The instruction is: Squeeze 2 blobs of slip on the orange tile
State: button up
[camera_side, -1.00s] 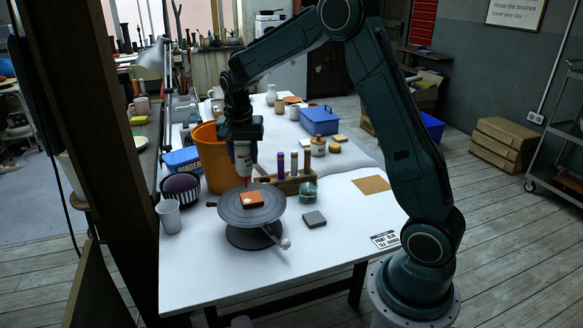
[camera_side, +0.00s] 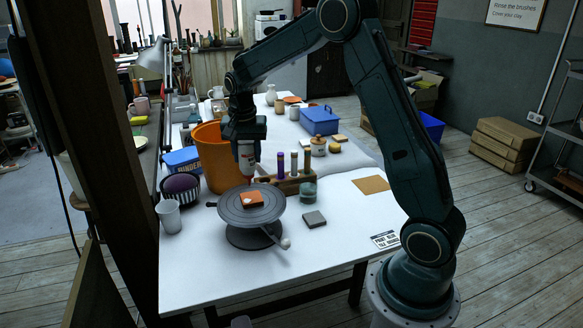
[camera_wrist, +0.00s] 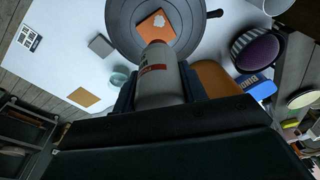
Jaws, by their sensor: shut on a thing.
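The orange tile (camera_side: 252,199) lies on the dark grey turntable (camera_side: 232,211). A white blob (camera_side: 246,203) shows on the tile, and it also shows in the wrist view (camera_wrist: 158,21). My gripper (camera_side: 246,142) is shut on a white squeeze bottle (camera_side: 246,157) with a red tip pointing down. The tip is above the tile, apart from it. In the wrist view the bottle (camera_wrist: 160,81) covers the near part of the tile (camera_wrist: 152,32). I cannot tell whether the white is one blob or two merged.
A rack of several tool handles (camera_side: 293,180) and a small glass jar (camera_side: 308,192) stand right of the turntable. A grey tile (camera_side: 314,219) lies on the table. An orange bucket (camera_side: 214,160), striped bowl (camera_side: 181,190) and cup (camera_side: 169,215) stand left.

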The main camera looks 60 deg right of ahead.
jog(key=shift+d+f, duration=0.3)
jog(key=shift+d, duration=0.3)
jog(key=shift+d+f, duration=0.25)
jog(key=shift+d, duration=0.3)
jog(key=shift+f, duration=0.25)
jog(key=shift+f, duration=0.75)
jog(key=shift+f, duration=0.1)
jog(key=c, duration=0.4)
